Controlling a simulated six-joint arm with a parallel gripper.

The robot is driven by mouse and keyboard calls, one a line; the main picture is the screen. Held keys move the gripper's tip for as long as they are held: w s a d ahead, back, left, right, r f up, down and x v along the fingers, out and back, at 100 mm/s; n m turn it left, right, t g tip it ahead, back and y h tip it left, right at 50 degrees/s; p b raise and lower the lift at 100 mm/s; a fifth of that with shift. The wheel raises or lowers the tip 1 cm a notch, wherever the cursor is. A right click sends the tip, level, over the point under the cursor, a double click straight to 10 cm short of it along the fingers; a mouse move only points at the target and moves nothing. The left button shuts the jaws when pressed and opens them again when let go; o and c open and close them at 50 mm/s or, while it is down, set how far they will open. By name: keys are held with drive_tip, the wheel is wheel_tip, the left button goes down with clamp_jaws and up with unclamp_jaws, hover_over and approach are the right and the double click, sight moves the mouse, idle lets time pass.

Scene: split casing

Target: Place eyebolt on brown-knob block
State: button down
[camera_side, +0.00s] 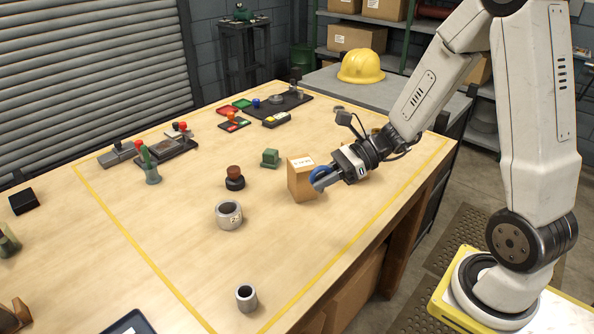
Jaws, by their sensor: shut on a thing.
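My gripper (322,181) is low over the right half of the table, shut on a blue rounded thing (319,172). It looks like the ring of the eyebolt; the fingers hide much of it. A piece with a reddish-brown knob (233,171) on a dark round base stands upright to the left of my gripper, apart from it. This looks like the brown-knob block.
A grey ring (229,215) and a small grey tube (246,298) stand nearer the front. A green block (270,158) stands behind the tan box. Red-knobbed fixtures and coloured trays (234,123) lie farther back. The table between the grey ring and the tube is clear.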

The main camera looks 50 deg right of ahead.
drive_tip(key=w+r+m+t+h, duration=0.2)
drive_tip(key=w+r, duration=0.3)
drive_tip(key=w, duration=1)
drive_tip(key=shift+w+d+r+m+t, duration=0.2)
drive_tip(key=shift+w+d+m+t, duration=0.1)
drive_tip(key=shift+m+t, duration=0.5)
hover_over(235, 169)
drive_tip(key=s, duration=0.1)
wheel_tip(235, 169, down, 8)
drive_tip(key=shift+s+f, duration=0.1)
drive_tip(key=shift+w+f, duration=0.55)
drive_tip(key=shift+f, duration=0.1)
